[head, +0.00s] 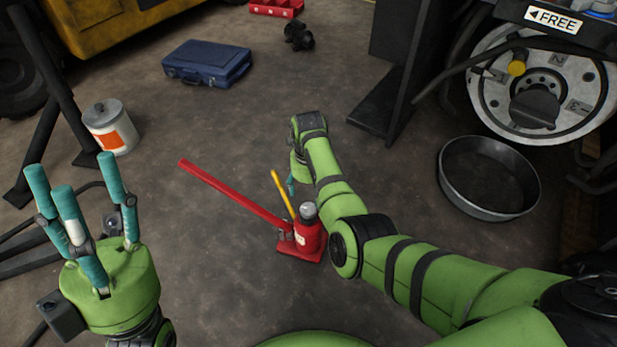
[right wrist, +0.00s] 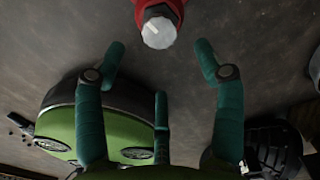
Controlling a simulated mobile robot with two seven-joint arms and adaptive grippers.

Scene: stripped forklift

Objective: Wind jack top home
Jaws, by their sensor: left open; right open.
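A red bottle jack (head: 308,239) stands upright on the floor with a long red handle (head: 230,193) slanting up to the left and a thin yellow rod (head: 283,193) beside it. Its round grey ribbed top (head: 308,211) also shows in the right wrist view (right wrist: 158,33), with a pale mark on it. My right gripper (right wrist: 161,54) is open and empty, its fingers spread, with the jack top just past the fingertips and apart from them. In the head view it is mostly hidden; one teal finger shows. My left gripper (head: 72,178) is open and empty at the left, fingers up.
A blue toolbox (head: 207,63), a grey can (head: 109,126) and a black drain pan (head: 488,177) stand on the floor around the jack. A dark upright post (head: 400,70) and a wheel hub (head: 545,85) are at the right. Floor between toolbox and jack is clear.

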